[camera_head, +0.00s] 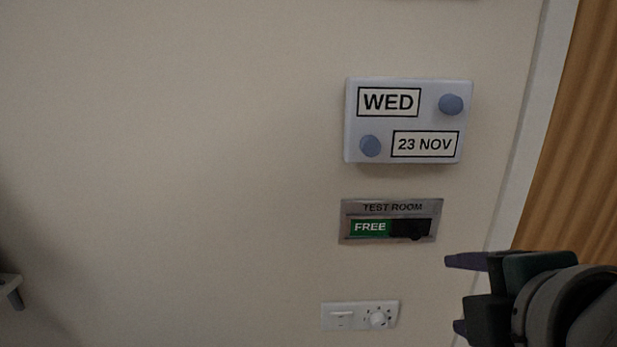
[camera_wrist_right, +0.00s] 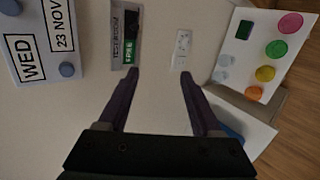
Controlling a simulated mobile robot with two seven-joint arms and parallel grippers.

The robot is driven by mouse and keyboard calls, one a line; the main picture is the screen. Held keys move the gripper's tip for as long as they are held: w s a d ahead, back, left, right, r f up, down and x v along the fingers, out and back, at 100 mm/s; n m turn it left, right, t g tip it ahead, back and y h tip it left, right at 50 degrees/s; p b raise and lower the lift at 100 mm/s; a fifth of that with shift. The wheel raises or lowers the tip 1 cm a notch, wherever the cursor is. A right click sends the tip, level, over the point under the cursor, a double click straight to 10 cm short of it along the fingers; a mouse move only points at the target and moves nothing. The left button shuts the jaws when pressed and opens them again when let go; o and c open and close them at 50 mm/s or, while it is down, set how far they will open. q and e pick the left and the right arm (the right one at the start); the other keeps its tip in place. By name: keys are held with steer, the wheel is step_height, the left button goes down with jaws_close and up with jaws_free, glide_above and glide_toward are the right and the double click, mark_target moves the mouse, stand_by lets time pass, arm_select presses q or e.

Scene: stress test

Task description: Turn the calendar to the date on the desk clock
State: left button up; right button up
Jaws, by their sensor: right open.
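The wall calendar (camera_head: 407,152) is a pale grey-blue box with two windows reading "WED" and "23 NOV". One round blue knob (camera_head: 451,104) sits right of "WED", and another blue knob (camera_head: 370,146) sits left of "23 NOV". The calendar (camera_wrist_right: 36,82) also shows at the left of the right wrist view, turned sideways. My right gripper (camera_head: 458,294) is below and right of the calendar, apart from it. In the right wrist view its two purple fingers (camera_wrist_right: 160,75) are spread with nothing between them. No desk clock is in view. My left gripper is not in view.
Below the calendar is a "TEST ROOM" sign (camera_head: 390,207) with a slider showing "FREE". Under it is a white switch plate (camera_head: 341,321) with a dial. A wooden slatted surface (camera_head: 570,150) is at right. A white panel with coloured discs (camera_wrist_right: 243,68) is in the wrist view.

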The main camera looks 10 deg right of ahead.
steer(key=w+r+n+t+h+b, duration=0.1)
steer(key=w+r+n+t+b, duration=0.25)
steer(key=w+n, duration=0.45)
steer(key=n+t, duration=0.4)
steer(key=n, duration=0.6)
glide_toward(372, 150)
steer(key=x, duration=0.7)
steer(key=shift+p, duration=0.3)
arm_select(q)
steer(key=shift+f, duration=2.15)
arm_select(e)
steer(key=shift+x, duration=0.75)
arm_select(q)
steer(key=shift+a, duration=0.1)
arm_select(e)
jaws_close()
